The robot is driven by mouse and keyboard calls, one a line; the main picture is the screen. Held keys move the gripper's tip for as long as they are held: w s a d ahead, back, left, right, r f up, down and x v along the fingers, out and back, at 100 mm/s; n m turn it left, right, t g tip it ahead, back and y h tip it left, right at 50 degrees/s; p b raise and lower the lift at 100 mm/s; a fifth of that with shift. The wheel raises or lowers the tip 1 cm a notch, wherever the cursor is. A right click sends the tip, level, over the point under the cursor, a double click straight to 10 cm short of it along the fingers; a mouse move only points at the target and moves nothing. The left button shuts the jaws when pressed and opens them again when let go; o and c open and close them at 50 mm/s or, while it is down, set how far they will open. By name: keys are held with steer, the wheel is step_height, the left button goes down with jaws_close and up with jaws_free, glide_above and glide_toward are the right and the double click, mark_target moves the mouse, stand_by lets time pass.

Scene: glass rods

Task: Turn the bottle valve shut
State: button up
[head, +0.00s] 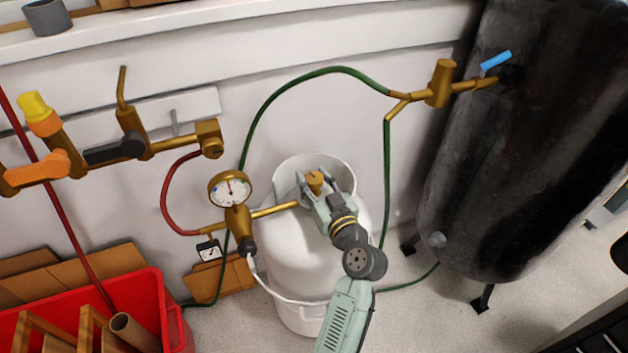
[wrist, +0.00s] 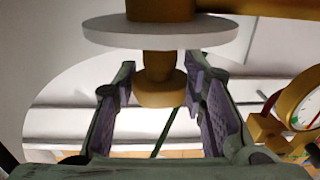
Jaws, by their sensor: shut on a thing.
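The white gas bottle (head: 290,245) stands on the floor against the wall, with a white collar around its top. Its brass bottle valve (head: 315,179) stands up inside the collar. My gripper (head: 318,190) reaches in from the front right and is shut on this valve, with one finger on each side. In the wrist view the brass valve (wrist: 160,92) shows between the purple-padded fingers of my gripper (wrist: 163,95), by a pale disc (wrist: 160,31). The exact contact of the pads is partly hidden.
A brass gauge (head: 231,188) and pipe sit just left of the valve, with red, white and green hoses near. A black tank (head: 510,150) stands at right. A red crate (head: 178,310) with wood is lower left. Brass wall valves (head: 130,140) are upper left.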

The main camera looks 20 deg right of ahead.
steer(key=m+h+p, duration=0.1)
steer(key=m+h, duration=0.1)
steer(key=h, duration=0.1)
steer(key=h+p, duration=0.1)
steer(key=shift+a+r+m+p, duration=0.15)
steer(key=shift+r+m+p, duration=0.15)
steer(key=shift+m+p, duration=0.1)
steer(key=m+h+p, duration=0.1)
steer(key=h, duration=0.1)
steer(key=m+g+h+p, duration=0.1)
steer(key=p, duration=0.1)
steer(key=m+g+h+p, duration=0.1)
steer(key=h, duration=0.1)
steer(key=shift+d+f+m+h, duration=0.15)
steer(key=shift+d+m+h, duration=0.1)
steer(key=shift+m+h, duration=0.05)
steer(key=shift+f+m+g+h, duration=0.15)
steer(key=shift+m+g+h, duration=0.8)
steer(key=shift+h, duration=0.35)
steer(key=shift+a+m+g+h, duration=0.1)
steer(key=shift+m+g+h, duration=0.85)
steer(key=shift+m+h, duration=0.15)
steer(key=shift+m+g+h+p, duration=0.6)
steer(key=shift+m+g+h, duration=0.4)
steer(key=shift+g, duration=0.3)
steer(key=shift+f+m+g+h+p, duration=0.1)
steer(key=shift+m+g+h+p, duration=0.25)
steer(key=shift+g, duration=0.25)
steer(key=o, duration=1.2)
